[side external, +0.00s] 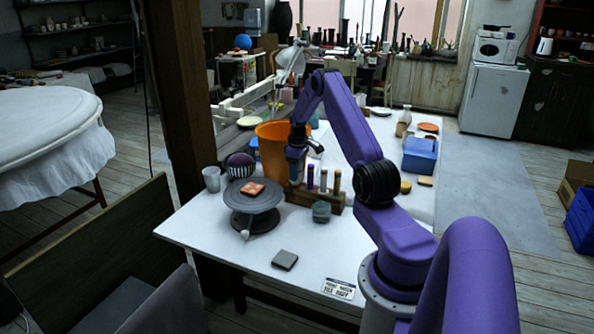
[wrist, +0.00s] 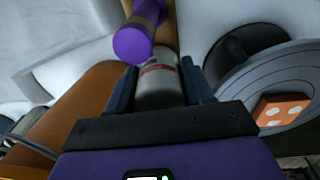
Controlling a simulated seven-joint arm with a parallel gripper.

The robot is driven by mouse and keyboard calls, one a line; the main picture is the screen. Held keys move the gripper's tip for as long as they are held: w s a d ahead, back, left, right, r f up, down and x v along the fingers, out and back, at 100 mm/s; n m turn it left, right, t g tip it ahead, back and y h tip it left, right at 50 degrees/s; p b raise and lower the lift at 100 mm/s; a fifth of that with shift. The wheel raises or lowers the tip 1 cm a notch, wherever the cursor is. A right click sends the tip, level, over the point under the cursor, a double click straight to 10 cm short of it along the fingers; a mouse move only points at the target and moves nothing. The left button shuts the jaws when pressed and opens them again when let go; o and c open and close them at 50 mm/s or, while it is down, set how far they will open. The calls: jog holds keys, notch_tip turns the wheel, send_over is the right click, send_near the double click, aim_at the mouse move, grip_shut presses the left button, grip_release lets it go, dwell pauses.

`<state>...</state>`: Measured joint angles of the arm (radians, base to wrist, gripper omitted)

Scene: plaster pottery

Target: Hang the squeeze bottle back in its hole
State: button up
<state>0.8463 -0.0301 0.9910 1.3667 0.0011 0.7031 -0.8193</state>
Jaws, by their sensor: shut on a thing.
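My gripper (wrist: 158,92) is shut on a pale grey-white cylinder, which I take to be the squeeze bottle (wrist: 157,80); a reddish band shows near its far end. In the side view my gripper (side external: 296,172) points down at the left end of a wooden rack (side external: 328,202), and the bottle is hard to make out there. The rack also shows in the wrist view (wrist: 166,36), beyond the bottle. A purple cylinder (wrist: 132,44) stands close by. Whether the held bottle is in a hole or above it, I cannot tell.
Several upright cylinders (side external: 323,179) stand in the rack. An orange bucket (side external: 271,150) is close behind my gripper. A round grey turntable (side external: 252,205) with an orange tile (side external: 252,188) is to the left. A dark round pot (side external: 321,212) sits in front of the rack.

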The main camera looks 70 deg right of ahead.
jog(key=shift+f, duration=0.45)
dwell(0.3)
jog(key=o, duration=0.7)
jog(key=shift+o, duration=0.2)
